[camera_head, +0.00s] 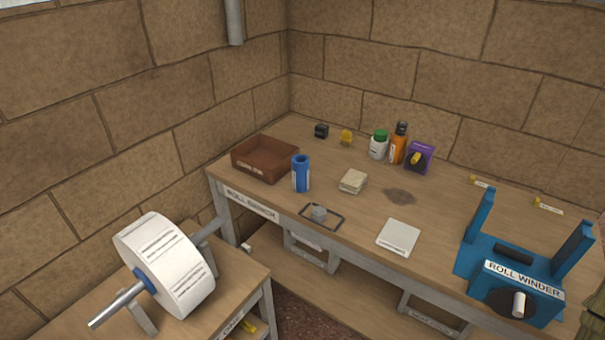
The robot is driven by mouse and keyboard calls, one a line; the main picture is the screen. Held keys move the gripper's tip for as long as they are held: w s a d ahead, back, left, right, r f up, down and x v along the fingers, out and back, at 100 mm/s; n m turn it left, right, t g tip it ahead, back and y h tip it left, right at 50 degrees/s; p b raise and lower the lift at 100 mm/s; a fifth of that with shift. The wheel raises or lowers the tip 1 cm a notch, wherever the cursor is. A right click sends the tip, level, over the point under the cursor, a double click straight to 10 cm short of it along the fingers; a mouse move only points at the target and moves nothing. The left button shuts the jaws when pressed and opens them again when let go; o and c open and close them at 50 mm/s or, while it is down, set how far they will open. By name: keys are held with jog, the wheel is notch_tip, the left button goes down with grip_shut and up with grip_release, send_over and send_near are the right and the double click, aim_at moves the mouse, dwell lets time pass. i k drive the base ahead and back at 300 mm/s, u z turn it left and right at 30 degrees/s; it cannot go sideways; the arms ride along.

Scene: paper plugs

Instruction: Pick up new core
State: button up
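A blue cylinder (301,173) with a white label stands upright on the bench, just right of the brown tray. Its dark top looks hollow, and its blue matches the hub inside the paper roll. It looks like the new core, though its label is too small to read. Nothing holds it. My gripper is not in view.
A brown tray (264,160), a paper stack (353,181) and a grey piece in a dark frame (320,214) surround the cylinder. A large paper roll (172,265) on a metal shaft stands front left. A blue roll winder (512,271) stands right; bottles (379,145) stand behind.

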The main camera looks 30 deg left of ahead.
aim_at(301, 169)
jog(key=u, duration=2.5)
jog(key=k, duration=0.9)
jog(key=z, duration=0.8)
jog(key=i, duration=0.9)
jog(key=u, duration=0.05)
